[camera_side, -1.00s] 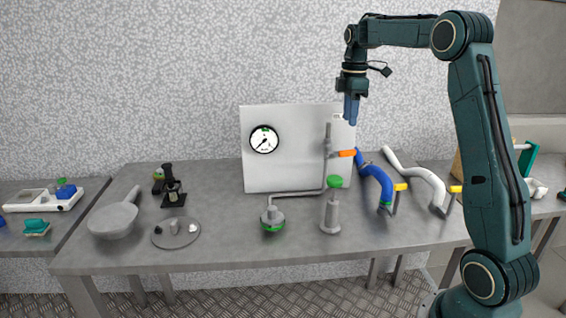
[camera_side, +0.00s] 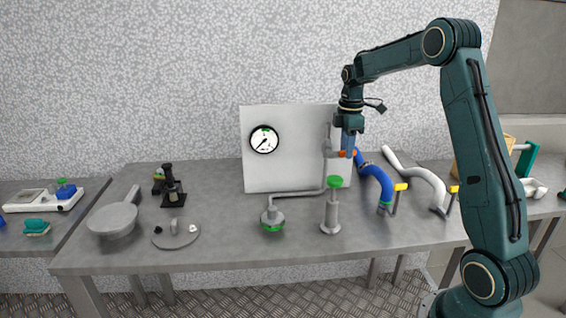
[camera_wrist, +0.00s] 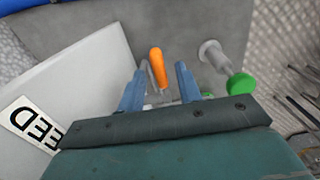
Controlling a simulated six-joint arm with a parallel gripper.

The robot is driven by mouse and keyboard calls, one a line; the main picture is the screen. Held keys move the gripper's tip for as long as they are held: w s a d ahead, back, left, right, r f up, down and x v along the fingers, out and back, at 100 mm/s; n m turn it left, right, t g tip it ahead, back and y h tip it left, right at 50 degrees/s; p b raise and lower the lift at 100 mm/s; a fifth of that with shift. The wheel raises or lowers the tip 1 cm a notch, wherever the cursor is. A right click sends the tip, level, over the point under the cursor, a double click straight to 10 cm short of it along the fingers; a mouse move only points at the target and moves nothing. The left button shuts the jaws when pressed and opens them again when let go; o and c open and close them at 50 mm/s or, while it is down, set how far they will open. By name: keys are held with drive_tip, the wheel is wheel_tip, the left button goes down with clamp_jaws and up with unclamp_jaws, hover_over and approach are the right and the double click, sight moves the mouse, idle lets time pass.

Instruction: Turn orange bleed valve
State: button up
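The orange bleed valve handle (camera_side: 342,154) is on the grey pipe (camera_side: 326,140) in front of the white panel, at its right side. My gripper (camera_side: 348,154) points down at the handle and covers part of it in the side view. In the wrist view my gripper (camera_wrist: 162,68) is open, with one blue finger on each side of the orange handle (camera_wrist: 157,62). Gaps show between the handle and both fingers. The lower end of the handle and the valve body are partly hidden between the fingers.
The white panel (camera_side: 290,170) with a gauge (camera_side: 264,139) stands close behind. A green-topped post (camera_side: 331,205) stands in front. A label (camera_wrist: 32,125) ending in "EED" shows on the panel.

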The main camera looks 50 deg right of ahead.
clamp_jaws()
drive_tip(key=shift+f+t+y, duration=0.15)
drive_tip(key=shift+t+y, duration=0.15)
idle(0.5)
unclamp_jaws()
wheel_tip(320, 180, up, 12)
drive_tip(key=shift+s+d, duration=0.35)
idle(0.6)
